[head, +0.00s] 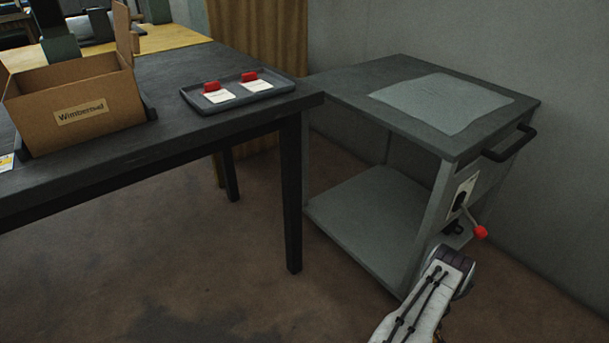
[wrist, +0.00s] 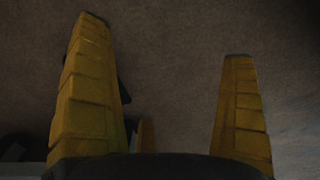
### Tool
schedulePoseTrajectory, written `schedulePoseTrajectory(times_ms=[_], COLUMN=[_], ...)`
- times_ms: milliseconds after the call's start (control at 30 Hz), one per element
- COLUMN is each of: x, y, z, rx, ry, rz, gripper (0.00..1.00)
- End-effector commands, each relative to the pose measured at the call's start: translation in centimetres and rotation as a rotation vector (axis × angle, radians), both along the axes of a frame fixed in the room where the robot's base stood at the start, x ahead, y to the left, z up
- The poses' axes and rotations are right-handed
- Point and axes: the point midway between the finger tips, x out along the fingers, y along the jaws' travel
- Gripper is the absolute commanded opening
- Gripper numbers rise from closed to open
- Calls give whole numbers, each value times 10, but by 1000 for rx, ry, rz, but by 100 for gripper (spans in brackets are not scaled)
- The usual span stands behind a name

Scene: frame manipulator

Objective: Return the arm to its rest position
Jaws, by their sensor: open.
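My gripper (wrist: 165,85) shows in the wrist view as yellow ribbed fingers spread wide apart, with nothing between them. Brown floor (wrist: 180,60) fills the view behind the fingers. In the head view my white arm shows at the bottom right, low in front of the grey cart; the gripper's fingers cannot be made out there.
A grey cart (head: 350,78) with a handle and a red-knobbed lever (head: 480,232) stands at right, close to my arm. A dark table (head: 180,140) at left carries a cardboard box (head: 75,100) and a tray (head: 205,108) with two red-topped items. Floor (head: 230,270) in front is clear.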

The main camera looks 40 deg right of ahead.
Motion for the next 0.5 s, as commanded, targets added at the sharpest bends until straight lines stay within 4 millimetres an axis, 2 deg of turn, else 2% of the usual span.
schedulePoseTrajectory(times_ms=[267,367,500], x=[24,36,59], y=[-7,-10,-13], z=[45,68,109], rx=[-6,-12,-19], ry=[-4,-7,-11], rz=[3,2,4], gripper=[100,100,100])
